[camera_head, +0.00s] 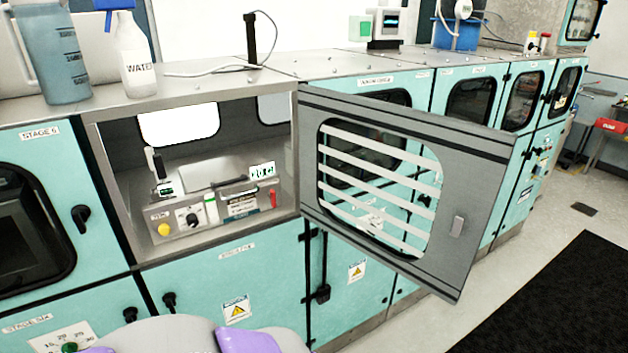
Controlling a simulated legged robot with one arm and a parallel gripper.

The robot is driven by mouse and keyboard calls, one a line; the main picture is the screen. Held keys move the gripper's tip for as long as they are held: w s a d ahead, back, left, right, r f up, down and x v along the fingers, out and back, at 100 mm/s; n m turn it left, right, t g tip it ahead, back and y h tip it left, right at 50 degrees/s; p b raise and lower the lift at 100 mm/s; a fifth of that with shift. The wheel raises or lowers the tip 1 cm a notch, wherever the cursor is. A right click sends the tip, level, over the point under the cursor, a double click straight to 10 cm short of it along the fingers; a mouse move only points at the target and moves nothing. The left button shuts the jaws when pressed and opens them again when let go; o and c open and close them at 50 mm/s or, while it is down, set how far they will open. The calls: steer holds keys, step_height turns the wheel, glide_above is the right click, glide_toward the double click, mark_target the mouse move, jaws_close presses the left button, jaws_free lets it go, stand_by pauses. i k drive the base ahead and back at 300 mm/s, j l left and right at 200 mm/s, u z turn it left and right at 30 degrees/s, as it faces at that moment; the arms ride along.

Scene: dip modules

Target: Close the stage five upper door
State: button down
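The stage five upper door (470,180) is a grey-framed panel with a window and pale horizontal stripes. It stands wide open, swung out to the right from hinges at the right side of its opening. A small light handle (457,226) sits near its free edge. The open upper compartment (215,165) shows a control panel with a yellow button, a dial and a small display. My gripper is not clearly in view. A grey and purple rounded part of my own body (205,338) shows at the bottom edge, apart from the door.
A blue jug (50,55) and a white water bottle (134,60) stand on the cabinet top at left. The stage six door (35,215) at left is shut. Lower doors (225,285) below are shut. Open floor and a black mat (560,300) lie at right.

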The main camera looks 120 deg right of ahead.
mark_target(474, 159)
steer(key=k+z, duration=0.15)
steer(key=k, duration=0.65)
steer(key=k+l+z, duration=0.15)
steer(key=k, duration=0.6)
steer(key=k+u, duration=0.35)
steer(key=k, duration=0.3)
steer(key=k+j+u, duration=0.1)
steer(key=k+u, duration=0.3)
steer(key=k, duration=0.25)
steer(key=k+z, duration=0.2)
steer(key=z, duration=1.8)
steer(key=k+j+z, duration=0.3)
steer(key=k+j, duration=0.35)
